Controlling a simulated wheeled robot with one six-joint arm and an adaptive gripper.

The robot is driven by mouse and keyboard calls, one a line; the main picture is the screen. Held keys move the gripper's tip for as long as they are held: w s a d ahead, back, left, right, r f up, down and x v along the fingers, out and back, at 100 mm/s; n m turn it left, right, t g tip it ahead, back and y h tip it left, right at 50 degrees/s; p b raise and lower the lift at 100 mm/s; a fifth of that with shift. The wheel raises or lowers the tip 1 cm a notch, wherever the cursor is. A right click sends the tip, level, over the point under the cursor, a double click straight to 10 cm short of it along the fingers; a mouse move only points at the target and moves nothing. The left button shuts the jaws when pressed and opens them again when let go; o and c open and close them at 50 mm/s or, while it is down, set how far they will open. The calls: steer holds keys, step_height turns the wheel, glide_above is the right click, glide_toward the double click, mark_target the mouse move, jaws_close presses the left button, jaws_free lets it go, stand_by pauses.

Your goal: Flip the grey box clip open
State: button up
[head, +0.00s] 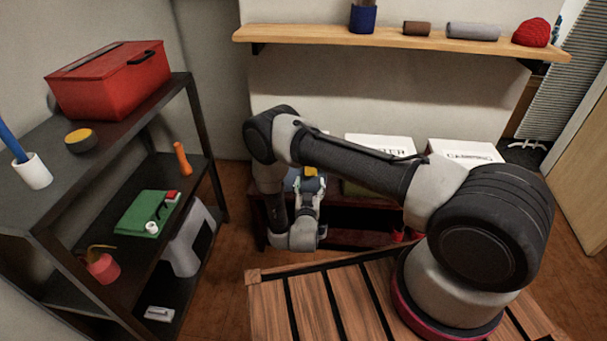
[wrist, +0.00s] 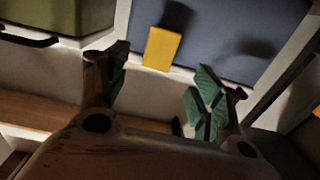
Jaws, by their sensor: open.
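The grey-blue box (wrist: 225,35) fills the upper middle of the wrist view, with a yellow clip (wrist: 163,48) at its edge. In the head view, a little of the box (head: 291,180) and the yellow clip (head: 310,171) show behind my arm. My gripper (wrist: 160,62) is open, its green-padded fingers spread to either side of the clip in the picture. No contact with the clip shows; the exact gap is unclear. In the head view my gripper (head: 309,194) points toward the box, partly hidden by its own wrist.
An olive box (wrist: 45,18) with a dark handle is beside the grey-blue box. White labelled boxes (head: 380,145) stand behind my arm, under a wooden wall shelf (head: 400,39). A dark rack (head: 120,130) with a red toolbox (head: 108,82) stands at left.

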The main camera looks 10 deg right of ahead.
steer(key=x, duration=0.7)
steer(key=shift+w+r, duration=0.2)
steer(key=shift+w, duration=0.2)
steer(key=shift+d, duration=0.1)
